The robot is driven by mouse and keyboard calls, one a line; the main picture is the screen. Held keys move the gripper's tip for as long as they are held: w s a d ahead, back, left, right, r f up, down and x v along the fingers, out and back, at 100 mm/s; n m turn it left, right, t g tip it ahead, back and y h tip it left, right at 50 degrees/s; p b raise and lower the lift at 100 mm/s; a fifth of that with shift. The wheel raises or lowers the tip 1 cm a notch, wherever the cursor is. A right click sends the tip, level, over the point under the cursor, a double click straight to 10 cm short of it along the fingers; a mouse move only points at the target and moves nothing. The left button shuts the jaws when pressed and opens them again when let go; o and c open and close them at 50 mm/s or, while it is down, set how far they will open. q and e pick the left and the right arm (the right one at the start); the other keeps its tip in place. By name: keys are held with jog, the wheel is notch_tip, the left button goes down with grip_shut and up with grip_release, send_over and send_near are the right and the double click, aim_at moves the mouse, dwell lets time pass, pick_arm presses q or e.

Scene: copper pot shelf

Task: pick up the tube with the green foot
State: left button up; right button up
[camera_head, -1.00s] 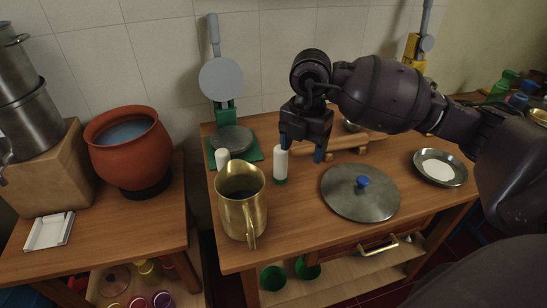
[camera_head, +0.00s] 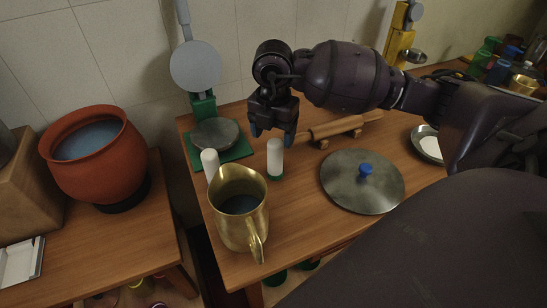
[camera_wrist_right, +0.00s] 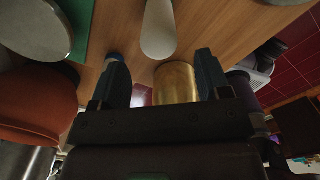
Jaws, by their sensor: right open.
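The tube with the green foot (camera_head: 275,158) is a white upright cylinder on the wooden table, right of the brass jug. My right gripper (camera_head: 271,132) is open and empty, pointing down just behind and above this tube, its blue-tipped fingers apart. In the right wrist view a white tube (camera_wrist_right: 159,28) shows beyond the open fingers, not between them; its foot is out of sight there. A second white tube (camera_head: 210,163) stands to the left, its foot hidden behind the jug. My left gripper is not in view.
The brass jug (camera_head: 240,222) stands close in front of both tubes. A metal lid with a blue knob (camera_head: 363,185) lies to the right. A rolling pin (camera_head: 343,126) lies behind. A press on a green board (camera_head: 232,153) stands back left. A clay pot (camera_head: 97,165) is on the left table.

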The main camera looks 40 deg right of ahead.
aim_at(275, 142)
jog(key=shift+d+f, duration=0.1)
jog(key=shift+f, duration=0.4)
jog(key=shift+w+d+f+b, duration=0.1)
jog(key=shift+f+b, duration=0.1)
jog(key=shift+f, duration=0.6)
jog(key=shift+w+d+f+b, duration=0.1)
jog(key=shift+d+f+b, duration=0.05)
jog(key=shift+f, duration=0.6)
jog(key=shift+d+f+b, duration=0.1)
jog(key=shift+f+b, duration=0.1)
jog(key=shift+f, duration=0.6)
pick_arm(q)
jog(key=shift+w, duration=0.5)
pick_arm(e)
jog(key=shift+r, duration=0.1)
jog(key=shift+c, duration=0.4)
jog(key=c, duration=1.1)
pick_arm(q)
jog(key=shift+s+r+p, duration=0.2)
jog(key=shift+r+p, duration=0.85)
jog(key=shift+p, duration=0.6)
pick_arm(e)
jog(key=shift+r, duration=10)
